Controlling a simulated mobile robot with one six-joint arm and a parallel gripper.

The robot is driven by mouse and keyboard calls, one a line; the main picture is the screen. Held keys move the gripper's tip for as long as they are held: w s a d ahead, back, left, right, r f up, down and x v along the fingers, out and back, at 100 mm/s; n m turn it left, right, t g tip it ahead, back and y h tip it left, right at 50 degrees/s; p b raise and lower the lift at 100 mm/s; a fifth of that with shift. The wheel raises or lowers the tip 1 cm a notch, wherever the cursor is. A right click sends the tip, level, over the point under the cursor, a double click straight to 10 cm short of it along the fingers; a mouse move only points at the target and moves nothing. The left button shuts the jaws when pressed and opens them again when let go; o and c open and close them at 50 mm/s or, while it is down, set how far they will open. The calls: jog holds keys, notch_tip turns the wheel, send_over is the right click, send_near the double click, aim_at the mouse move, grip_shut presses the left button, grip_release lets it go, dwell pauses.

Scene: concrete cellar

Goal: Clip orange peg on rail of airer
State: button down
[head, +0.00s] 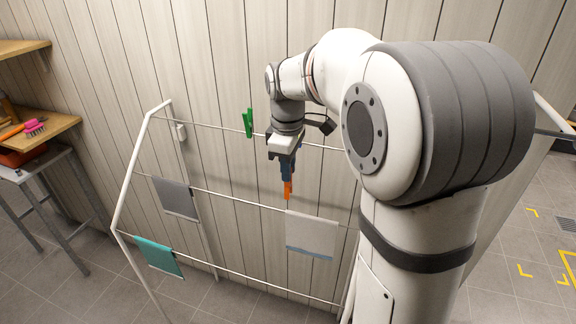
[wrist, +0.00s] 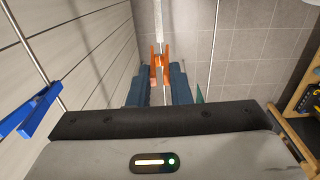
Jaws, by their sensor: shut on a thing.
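My gripper (head: 287,172) points down and is shut on the orange peg (head: 287,190), whose lower end sticks out below the dark blue fingers. The white airer (head: 133,170) has several thin rails. In the head view the peg's tip is just above the middle rail (head: 240,196), between a grey cloth and a white cloth. In the wrist view the peg (wrist: 160,66) is between the fingers, its two prongs in line with a pale rail (wrist: 158,22), one on each side. I cannot tell whether it touches the rail.
A green peg (head: 248,123) sits on the top rail; a blue peg (wrist: 28,112) is on a rail in the wrist view. Grey cloth (head: 177,198), white cloth (head: 311,236) and teal cloth (head: 158,257) hang nearby. A plank wall stands behind; a bench (head: 50,133) is left.

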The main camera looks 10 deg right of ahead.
aim_at(291, 184)
jog(key=shift+s+d, duration=0.1)
jog(key=shift+d, duration=0.1)
jog(key=shift+f+b, duration=1.7)
jog(key=shift+f, duration=0.8)
jog(key=shift+d+f+b, duration=0.1)
jog(key=shift+f+b, duration=0.5)
jog(key=shift+f, duration=0.6)
jog(key=c, duration=1.7)
grip_release()
jog(key=shift+r, duration=0.1)
jog(key=o, duration=0.6)
